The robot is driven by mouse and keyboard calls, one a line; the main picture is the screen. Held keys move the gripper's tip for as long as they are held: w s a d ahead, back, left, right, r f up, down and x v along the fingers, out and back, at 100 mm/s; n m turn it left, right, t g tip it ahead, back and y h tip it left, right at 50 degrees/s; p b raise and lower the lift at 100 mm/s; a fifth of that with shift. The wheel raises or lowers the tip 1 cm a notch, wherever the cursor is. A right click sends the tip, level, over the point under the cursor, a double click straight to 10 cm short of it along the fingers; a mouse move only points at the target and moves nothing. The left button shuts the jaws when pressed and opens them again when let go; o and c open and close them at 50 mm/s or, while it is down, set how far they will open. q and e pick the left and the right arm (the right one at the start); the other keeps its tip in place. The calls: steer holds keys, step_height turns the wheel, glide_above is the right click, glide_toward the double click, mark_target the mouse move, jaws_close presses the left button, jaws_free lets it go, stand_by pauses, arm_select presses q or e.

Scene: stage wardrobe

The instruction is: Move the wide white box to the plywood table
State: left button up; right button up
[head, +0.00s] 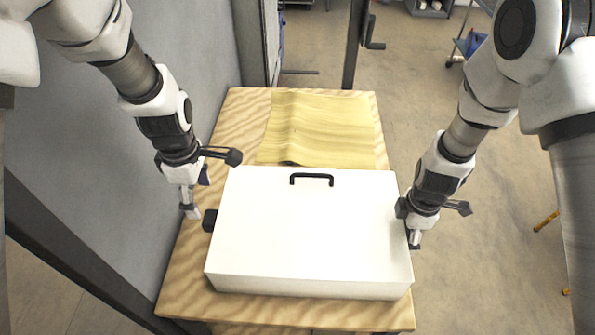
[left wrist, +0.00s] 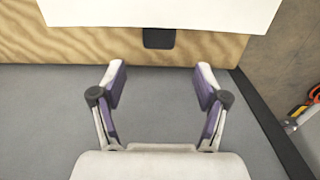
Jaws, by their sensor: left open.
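The wide white box (head: 308,225) lies flat on a wood-grained table (head: 183,280). It has a black handle (head: 312,178) on its far edge and a black side handle (head: 209,220) on its left. My left gripper (head: 190,212) is just left of that side handle, apart from it. In the left wrist view my left gripper (left wrist: 161,88) is open and empty, with the box (left wrist: 160,12) and its side handle (left wrist: 159,38) ahead between the fingers. My right gripper (head: 414,240) is at the box's right side; its fingers are mostly hidden.
A rumpled yellow cloth (head: 318,128) lies on the table behind the box. A grey panel (head: 130,170) stands close along the left side. A dark post with a crank (head: 357,40) rises behind the table. Open floor (head: 490,200) lies to the right.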

steer(key=shift+r, duration=0.1)
step_height(320, 180, up, 12)
steer(key=shift+f, duration=0.25)
steer(key=shift+r, duration=0.15)
arm_select(q)
steer(key=shift+w+r, duration=0.1)
steer(key=shift+r, duration=0.7)
